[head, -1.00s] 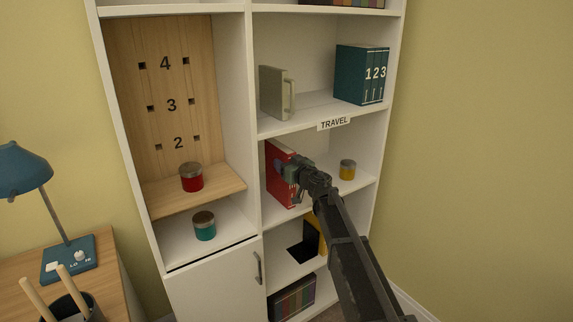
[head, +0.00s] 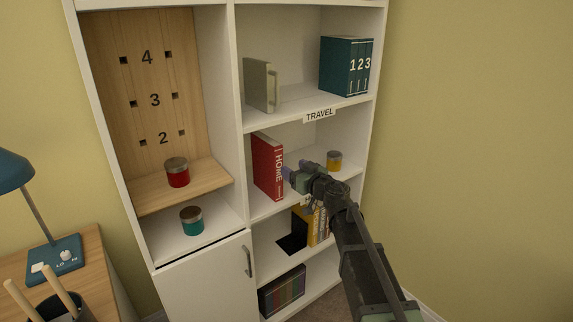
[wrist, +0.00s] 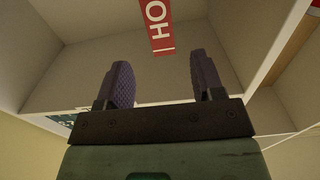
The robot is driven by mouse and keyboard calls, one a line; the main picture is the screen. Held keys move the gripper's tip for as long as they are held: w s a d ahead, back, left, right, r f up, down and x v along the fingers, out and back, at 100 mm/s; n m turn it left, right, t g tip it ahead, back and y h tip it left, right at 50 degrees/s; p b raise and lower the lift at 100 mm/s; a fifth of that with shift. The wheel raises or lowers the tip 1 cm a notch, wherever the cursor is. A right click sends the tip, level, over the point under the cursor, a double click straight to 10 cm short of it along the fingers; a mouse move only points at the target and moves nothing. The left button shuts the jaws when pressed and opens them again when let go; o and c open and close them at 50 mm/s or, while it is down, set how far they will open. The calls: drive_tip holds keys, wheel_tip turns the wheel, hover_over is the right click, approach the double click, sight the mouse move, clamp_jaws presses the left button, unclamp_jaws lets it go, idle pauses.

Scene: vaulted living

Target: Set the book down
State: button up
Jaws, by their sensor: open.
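A red book with "HOME" on its spine (head: 267,166) stands upright on the middle right shelf (head: 262,210), against the left divider. Its spine faces out. My gripper (head: 290,176) is open and empty, just right of and in front of the book. In the wrist view my gripper's two purple fingers (wrist: 162,82) are spread apart, and the red spine (wrist: 160,25) shows beyond them, apart from them.
A yellow jar (head: 334,160) stands on the same shelf, to the right. A grey-green book (head: 260,86) and teal volumes (head: 346,66) stand on the shelf above, labelled TRAVEL (head: 319,115).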

drive_tip(key=s+d+f+m+h, duration=0.25)
drive_tip(key=d+m+h, duration=0.25)
drive_tip(key=d+h, duration=0.4)
drive_tip(key=s+d+f+m+h, duration=0.2)
drive_tip(key=s+d+m+h, duration=0.3)
drive_tip(key=d, duration=0.5)
drive_tip(key=s+d+f+g, duration=0.3)
drive_tip(key=s+f+g, duration=0.6)
drive_tip(key=s, duration=0.5)
drive_tip(key=s+a+f+n+g+y, duration=0.1)
drive_tip(key=s+a+f+g, duration=0.1)
drive_tip(key=s, duration=0.3)
drive_tip(key=s+a+f+n+g+y, duration=0.1)
drive_tip(key=s+a+g, duration=0.1)
drive_tip(key=s, duration=0.3)
drive_tip(key=shift+s+f+g+y, duration=0.3)
drive_tip(key=shift+s+f+g, duration=0.1)
drive_tip(key=shift+g, duration=0.1)
